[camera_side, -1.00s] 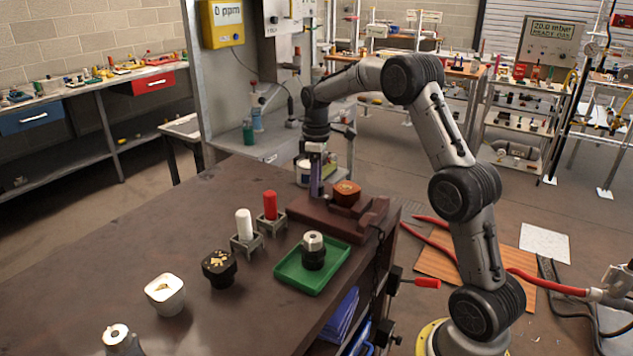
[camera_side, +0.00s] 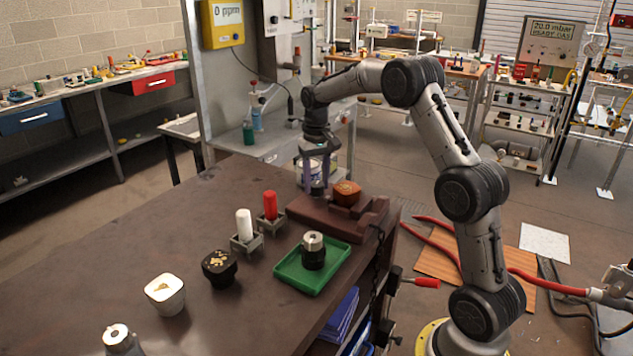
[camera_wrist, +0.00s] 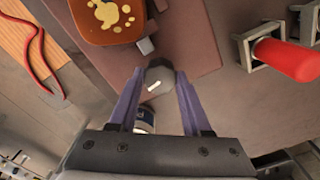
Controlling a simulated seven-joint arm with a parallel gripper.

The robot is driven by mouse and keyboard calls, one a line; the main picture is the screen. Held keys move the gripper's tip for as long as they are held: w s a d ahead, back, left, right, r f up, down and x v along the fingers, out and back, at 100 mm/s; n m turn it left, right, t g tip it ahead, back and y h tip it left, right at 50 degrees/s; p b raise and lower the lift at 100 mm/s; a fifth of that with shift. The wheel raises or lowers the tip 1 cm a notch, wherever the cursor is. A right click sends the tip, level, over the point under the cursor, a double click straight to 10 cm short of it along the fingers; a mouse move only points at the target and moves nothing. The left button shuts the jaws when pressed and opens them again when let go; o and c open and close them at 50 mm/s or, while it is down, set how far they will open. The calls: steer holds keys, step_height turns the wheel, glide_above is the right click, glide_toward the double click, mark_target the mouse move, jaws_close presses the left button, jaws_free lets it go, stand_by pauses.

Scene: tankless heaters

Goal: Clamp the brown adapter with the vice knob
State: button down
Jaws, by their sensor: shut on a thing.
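The brown adapter (camera_side: 346,192), an orange-brown rounded block, sits in the dark red-brown vice (camera_side: 325,220) at the table's far end. In the wrist view, the adapter (camera_wrist: 105,20) is at the top left, with gold blotches on its top. The vice body (camera_wrist: 195,45) lies beside it. My gripper (camera_side: 312,194) points down at the vice's far-left end. In the wrist view, its purple fingers (camera_wrist: 160,76) are shut on the grey vice knob (camera_wrist: 158,73), which has a white mark. The side view does not clearly show the knob.
A green tray (camera_side: 284,277) with a metal-topped fitting (camera_side: 313,252) stands in front of the vice. White (camera_side: 243,224) and red (camera_side: 270,205) cylinders stand in grey holders to the left. Black-gold (camera_side: 219,268) and white (camera_side: 165,293) pieces stand nearer. The table's left side is clear.

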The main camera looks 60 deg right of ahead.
mark_target(317, 184)
steer(key=m, duration=0.4)
steer(key=shift+r+m, duration=0.1)
steer(key=shift+m, duration=0.3)
stand_by(0.4)
steer(key=shift+c, duration=1.8)
jaws_free()
step_height(317, 184, up, 14)
